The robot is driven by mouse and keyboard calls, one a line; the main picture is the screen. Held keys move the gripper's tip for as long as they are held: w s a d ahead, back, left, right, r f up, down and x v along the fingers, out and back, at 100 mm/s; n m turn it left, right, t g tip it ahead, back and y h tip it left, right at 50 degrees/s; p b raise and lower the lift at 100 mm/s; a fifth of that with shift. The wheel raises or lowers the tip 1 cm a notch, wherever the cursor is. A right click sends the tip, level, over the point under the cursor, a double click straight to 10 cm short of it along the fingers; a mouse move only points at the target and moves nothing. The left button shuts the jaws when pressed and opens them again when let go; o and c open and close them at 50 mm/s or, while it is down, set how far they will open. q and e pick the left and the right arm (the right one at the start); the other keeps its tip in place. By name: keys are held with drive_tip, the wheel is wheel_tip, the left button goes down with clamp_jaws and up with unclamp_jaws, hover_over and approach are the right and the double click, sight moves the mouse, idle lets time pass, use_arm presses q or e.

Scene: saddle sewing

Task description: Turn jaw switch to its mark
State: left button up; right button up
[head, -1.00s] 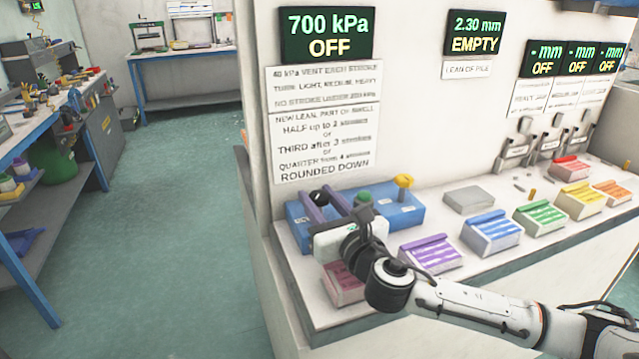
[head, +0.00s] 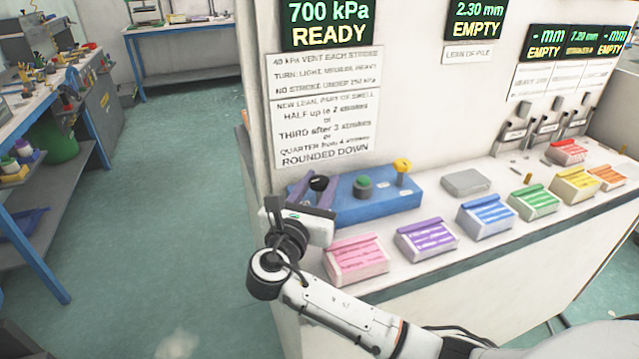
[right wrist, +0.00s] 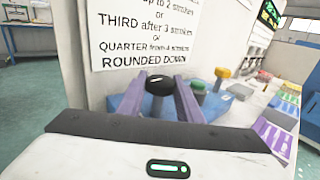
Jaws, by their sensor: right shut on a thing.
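A blue switch box (head: 375,205) stands at the left end of the ledge. It carries a black knob (head: 318,183), a green knob (head: 363,182) and a yellow knob (head: 401,165). My right gripper (head: 320,188) has one purple finger on each side of the black knob and is shut on it. The right wrist view shows the black knob (right wrist: 160,84) between the fingers too. No label shows which knob is the jaw switch, and its mark cannot be made out. My left gripper is not in view.
A wall display (head: 328,24) reads 700 kPa READY. Colored blocks, such as the pink block (head: 355,258) and the purple block (head: 426,238), line the ledge front. A grey block (head: 468,183) lies farther back. Open floor (head: 150,230) is at the left.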

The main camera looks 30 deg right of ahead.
drive_tip(key=shift+m+g+h, duration=0.3)
drive_tip(key=o, duration=1)
drive_tip(key=shift+o, duration=0.2)
drive_tip(key=v, duration=1)
drive_tip(key=shift+b, duration=0.45)
drive_tip(key=shift+s, duration=0.15)
